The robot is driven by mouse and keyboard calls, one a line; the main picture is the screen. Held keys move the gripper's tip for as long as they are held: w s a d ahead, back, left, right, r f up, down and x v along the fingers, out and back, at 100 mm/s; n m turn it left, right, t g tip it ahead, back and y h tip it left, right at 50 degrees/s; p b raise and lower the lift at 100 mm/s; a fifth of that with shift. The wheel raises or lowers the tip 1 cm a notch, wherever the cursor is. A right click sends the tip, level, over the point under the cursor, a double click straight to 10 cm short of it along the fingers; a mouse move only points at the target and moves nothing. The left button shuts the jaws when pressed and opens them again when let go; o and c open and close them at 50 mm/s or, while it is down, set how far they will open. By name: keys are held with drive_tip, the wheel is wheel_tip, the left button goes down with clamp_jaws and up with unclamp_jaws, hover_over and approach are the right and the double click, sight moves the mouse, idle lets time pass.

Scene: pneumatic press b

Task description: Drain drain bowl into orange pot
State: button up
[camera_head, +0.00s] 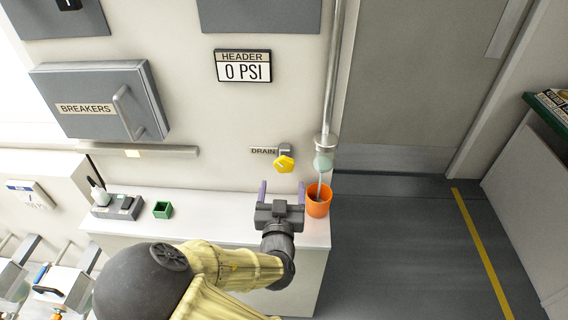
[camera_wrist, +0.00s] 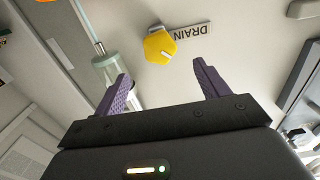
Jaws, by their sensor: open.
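The drain bowl (camera_head: 323,160) is a clear, greenish cup at the foot of a vertical pipe on the wall. It also shows in the wrist view (camera_wrist: 118,70). A thin pale line, tube or stream I cannot tell, runs from it into the orange pot (camera_head: 318,206) on the white counter. A yellow knob (camera_head: 284,164) sits on the wall beside the DRAIN label; it shows in the wrist view (camera_wrist: 159,46). My gripper (camera_head: 281,188) is open and empty, its purple fingers pointing at the wall just below the knob and left of the pot.
A HEADER gauge (camera_head: 243,66) reads 0 PSI. A grey breakers box (camera_head: 100,100) juts from the wall. Open floor (camera_head: 410,240) lies at right.

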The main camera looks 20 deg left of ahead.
sight(284, 166)
drive_tip(key=p+x, duration=0.1)
drive_tip(key=x, duration=0.9)
drive_tip(key=shift+s+p, duration=0.1)
drive_tip(key=shift+p, duration=0.2)
drive_tip(key=c, duration=1)
